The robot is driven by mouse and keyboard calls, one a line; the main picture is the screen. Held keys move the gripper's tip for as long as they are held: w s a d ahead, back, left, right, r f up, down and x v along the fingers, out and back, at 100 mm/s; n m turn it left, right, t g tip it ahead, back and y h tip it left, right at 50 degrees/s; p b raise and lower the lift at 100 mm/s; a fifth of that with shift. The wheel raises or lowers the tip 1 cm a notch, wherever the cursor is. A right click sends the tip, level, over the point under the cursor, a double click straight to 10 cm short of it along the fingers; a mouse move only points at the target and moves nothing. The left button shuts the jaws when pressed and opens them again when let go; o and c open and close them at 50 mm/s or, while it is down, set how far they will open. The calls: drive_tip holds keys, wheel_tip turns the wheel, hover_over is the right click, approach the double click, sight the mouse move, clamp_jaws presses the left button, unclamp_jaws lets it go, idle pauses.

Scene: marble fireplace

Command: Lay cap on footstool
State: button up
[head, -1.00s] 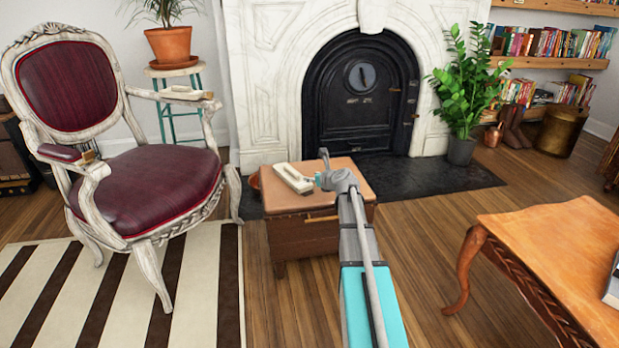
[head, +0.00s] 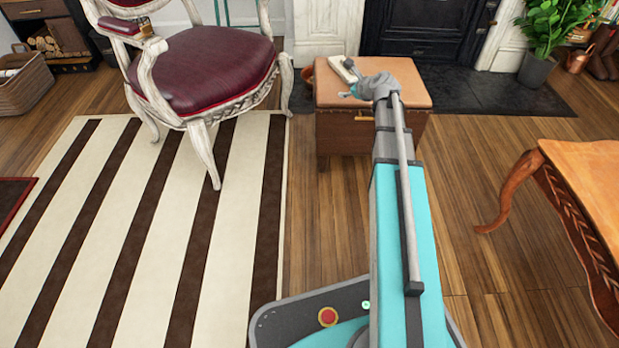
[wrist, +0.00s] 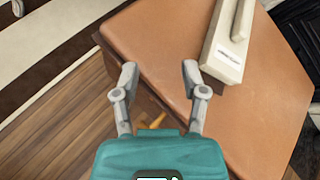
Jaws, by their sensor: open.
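The footstool (head: 410,88) is a brown box with a padded tan leather top, in front of the fireplace in the head view. Its top also fills much of the wrist view (wrist: 255,115). My gripper (head: 350,93) is over the footstool. In the wrist view my gripper (wrist: 160,74) is open, with nothing between its fingers, above the near edge of the top. A cream block-shaped object with a raised handle (wrist: 228,45) lies on the top, close to the right finger; it also shows in the head view (head: 343,70). I see no cap in any view.
A dark red armchair (head: 215,70) stands left of the footstool on a striped rug (head: 130,230). A wooden table (head: 585,180) is at the right. A potted plant (head: 545,35) stands behind on the right. Bare wood floor (head: 470,180) lies between footstool and table.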

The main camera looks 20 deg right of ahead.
drive_tip(key=s+a+f+n+g, duration=0.3)
drive_tip(key=s+a+n, duration=0.3)
drive_tip(key=a+n, duration=0.15)
drive_tip(key=s+a+f+n+g, duration=0.3)
drive_tip(key=s+a+n, duration=0.3)
drive_tip(key=a+n, duration=0.15)
drive_tip(key=s+a+f+n+g+h, duration=0.1)
drive_tip(key=s+a+n+g, duration=0.1)
drive_tip(key=s+n, duration=0.4)
drive_tip(key=s+a+f+n+g+h, duration=0.1)
drive_tip(key=s+a+n+g+h, duration=0.1)
drive_tip(key=s+n, duration=0.4)
drive_tip(key=shift+s+a+f+n+g, duration=0.35)
drive_tip(key=shift+s+a+g, duration=0.25)
drive_tip(key=shift+s+a, duration=0.7)
drive_tip(key=shift+d, duration=0.1)
